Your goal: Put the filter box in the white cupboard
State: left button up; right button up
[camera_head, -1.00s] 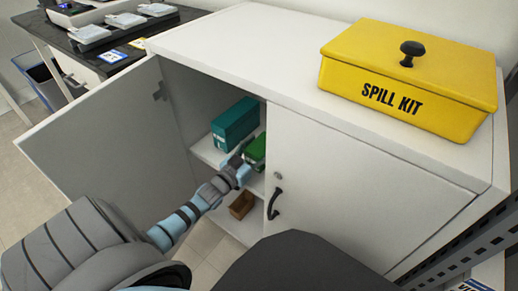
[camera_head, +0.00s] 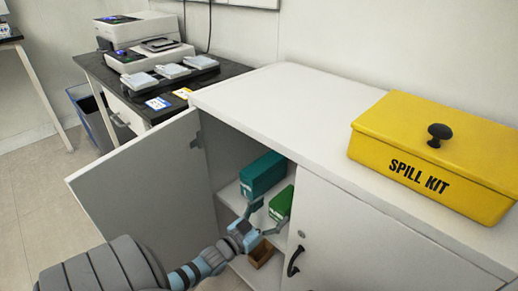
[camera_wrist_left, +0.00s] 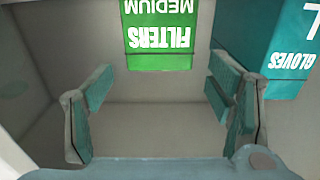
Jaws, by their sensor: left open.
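The green filter box (camera_head: 281,203) stands inside the open white cupboard (camera_head: 300,110), on its shelf. In the left wrist view the box (camera_wrist_left: 160,35) shows its "FILTERS MEDIUM" label upside down at the top. My left gripper (camera_head: 266,217) is at the cupboard opening, just in front of the box. In the wrist view its two fingers (camera_wrist_left: 160,105) are spread apart with nothing between them, and the box is beyond them. My right gripper is out of view.
A teal gloves box (camera_head: 262,174) stands left of the filter box; it also shows in the wrist view (camera_wrist_left: 292,45). A brown box (camera_head: 261,254) sits lower in the cupboard. The left door (camera_head: 145,185) is swung open. A yellow spill kit (camera_head: 435,155) is on top.

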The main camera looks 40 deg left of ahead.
pick_arm(q)
jog(key=s+d+f+g, duration=0.4)
jog(key=s+f, duration=0.4)
jog(key=f, duration=0.1)
jog(key=s+d+f+g+p, duration=0.1)
jog(key=s+d+f+g, duration=0.3)
jog(key=s+f, duration=0.5)
jog(key=s+d+f+g, duration=0.4)
jog(key=s+f+g, duration=0.2)
jog(key=s+f, duration=0.3)
jog(key=shift+s+d+f, duration=0.15)
jog(key=shift+f, duration=0.65)
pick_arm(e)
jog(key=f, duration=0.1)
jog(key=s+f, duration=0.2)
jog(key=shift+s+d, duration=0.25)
